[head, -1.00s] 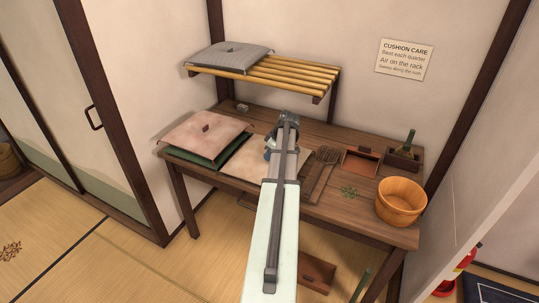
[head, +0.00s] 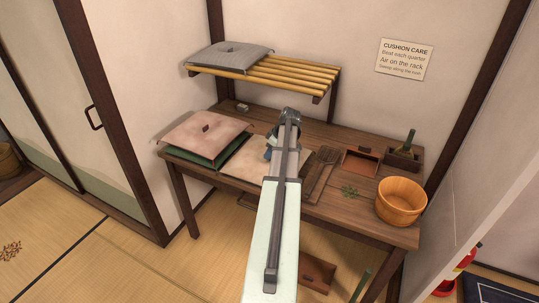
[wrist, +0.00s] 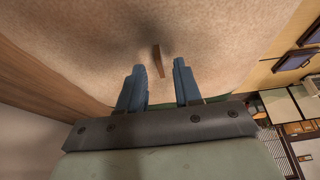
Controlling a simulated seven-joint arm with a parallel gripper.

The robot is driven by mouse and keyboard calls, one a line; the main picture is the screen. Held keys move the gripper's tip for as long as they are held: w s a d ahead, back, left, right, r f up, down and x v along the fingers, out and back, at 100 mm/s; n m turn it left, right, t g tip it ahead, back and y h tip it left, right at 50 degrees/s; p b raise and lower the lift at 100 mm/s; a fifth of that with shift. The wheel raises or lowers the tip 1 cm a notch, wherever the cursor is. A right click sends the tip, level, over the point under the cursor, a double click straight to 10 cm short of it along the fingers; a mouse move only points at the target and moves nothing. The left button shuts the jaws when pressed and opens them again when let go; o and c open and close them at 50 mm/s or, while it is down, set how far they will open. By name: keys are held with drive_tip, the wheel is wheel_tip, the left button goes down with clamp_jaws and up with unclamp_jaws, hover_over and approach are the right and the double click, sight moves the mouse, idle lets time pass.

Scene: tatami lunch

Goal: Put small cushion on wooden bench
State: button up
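A beige cushion (head: 243,163) lies flat on the wooden bench (head: 335,207), partly hidden by my arm. A pinkish cushion (head: 208,134) lies on a green one (head: 190,161) at the bench's left end. A grey cushion (head: 229,56) lies on the slatted rack above. I cannot tell which is called small. My gripper (wrist: 159,66) is open over a beige cushion surface (wrist: 225,45). That cushion's brown tab (wrist: 158,60) shows between the blue fingertips; contact is unclear. In the head view the fingers show only in part, beside the beige cushion.
The bamboo rack (head: 300,75) overhangs the back of the bench. A wooden bucket (head: 401,203), a brush (head: 320,173), a reddish dustpan (head: 361,162) and a dark box (head: 404,158) occupy the right side. A sliding door (head: 80,100) stands at left.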

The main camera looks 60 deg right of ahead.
drive_tip(key=v, duration=1)
drive_tip(key=shift+r, duration=0.2)
drive_tip(key=shift+s, duration=0.1)
